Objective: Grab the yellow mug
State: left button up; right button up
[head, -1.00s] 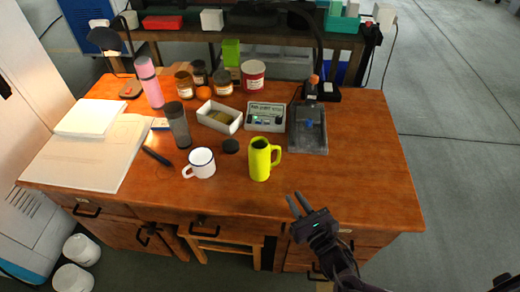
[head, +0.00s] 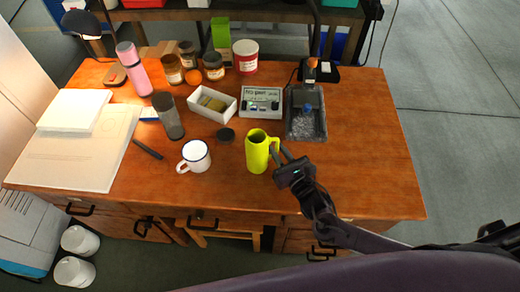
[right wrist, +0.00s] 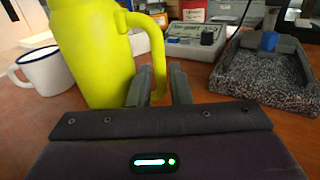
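The yellow mug (head: 257,152) stands upright on the wooden desk near its front edge, its handle on the right side. It also shows in the right wrist view (right wrist: 92,50), large at the left. My right gripper (head: 281,153) is low beside the handle. In the right wrist view its two fingers (right wrist: 163,84) are apart, with a narrow gap between them. The handle comes down by the left finger, which hides part of it; I cannot tell whether they touch. My left gripper is not in view.
A white enamel mug (head: 195,157) stands left of the yellow mug, with a black round lid (head: 225,135) behind. A dark tray (head: 305,125) and a grey-white device (head: 260,102) lie behind. The desk's right side (head: 370,140) is clear.

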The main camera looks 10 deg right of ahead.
jog(key=shift+w+a, duration=0.15)
jog(key=shift+w, duration=0.4)
jog(key=shift+w+f, duration=0.1)
jog(key=shift+w, duration=0.05)
grip_shut()
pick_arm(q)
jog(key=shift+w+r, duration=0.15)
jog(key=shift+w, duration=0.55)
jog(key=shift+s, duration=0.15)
pick_arm(e)
jog(key=shift+r, duration=0.25)
